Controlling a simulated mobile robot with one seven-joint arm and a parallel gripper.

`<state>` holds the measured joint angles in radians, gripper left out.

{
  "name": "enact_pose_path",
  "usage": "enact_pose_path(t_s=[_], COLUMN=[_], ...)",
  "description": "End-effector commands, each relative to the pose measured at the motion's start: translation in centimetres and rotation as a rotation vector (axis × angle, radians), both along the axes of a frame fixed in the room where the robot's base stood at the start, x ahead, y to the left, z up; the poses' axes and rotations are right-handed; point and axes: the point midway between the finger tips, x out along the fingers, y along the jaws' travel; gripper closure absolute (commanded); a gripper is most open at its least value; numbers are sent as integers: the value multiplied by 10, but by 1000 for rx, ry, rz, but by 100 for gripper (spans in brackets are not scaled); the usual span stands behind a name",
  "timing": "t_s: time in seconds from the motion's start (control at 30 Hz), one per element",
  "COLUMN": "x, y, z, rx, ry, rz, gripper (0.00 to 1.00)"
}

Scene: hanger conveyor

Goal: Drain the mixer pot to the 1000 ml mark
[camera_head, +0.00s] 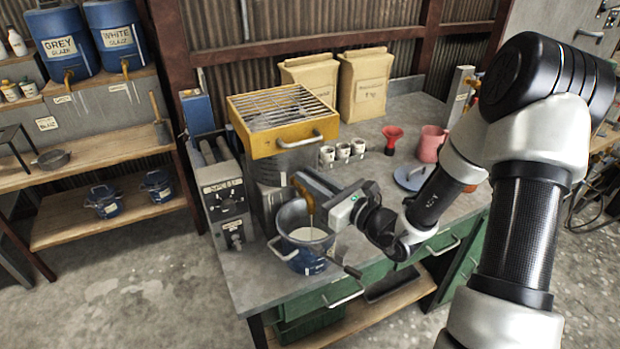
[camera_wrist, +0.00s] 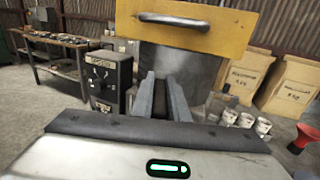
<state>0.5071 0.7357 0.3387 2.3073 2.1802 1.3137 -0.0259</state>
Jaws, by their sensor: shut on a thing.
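The mixer (camera_head: 272,165) is a metal body with a yellow top frame and grate; its front also shows in the wrist view (camera_wrist: 180,62). A blue-and-grey pot (camera_head: 306,263) with side handles stands below its front at the bench edge, with pale liquid (camera_head: 308,234) inside. A brass-coloured tap (camera_head: 305,194) hangs over the pot's mouth. My gripper (camera_head: 300,177) is at the mixer's lower front, above the pot, and appears shut on the tap. The fingers hide the grip itself. In the wrist view my gripper (camera_wrist: 163,78) points at the mixer body. I cannot read any volume marks.
A control box (camera_head: 223,196) stands left of the mixer. Small white cups (camera_head: 343,151), a red funnel (camera_head: 392,139), a pink jug (camera_head: 430,143) and a blue lid (camera_head: 412,178) are to the right. Paper sacks (camera_head: 362,85) stand behind. A dark handle (camera_head: 345,270) sticks out beside the pot.

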Motion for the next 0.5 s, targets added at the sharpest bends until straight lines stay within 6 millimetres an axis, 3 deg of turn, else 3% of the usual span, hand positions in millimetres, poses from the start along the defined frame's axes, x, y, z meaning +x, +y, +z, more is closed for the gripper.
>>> enact_pose_path(t_s=[0.1, 0.13, 0.23, 0.5], x=[0, 0, 0, 0], y=[0, 0, 0, 0], z=[0, 0, 0, 0], rx=[1, 1, 1, 0], ry=[1, 1, 1, 0], rz=[0, 0, 0, 0], gripper=[100, 84, 67, 67])
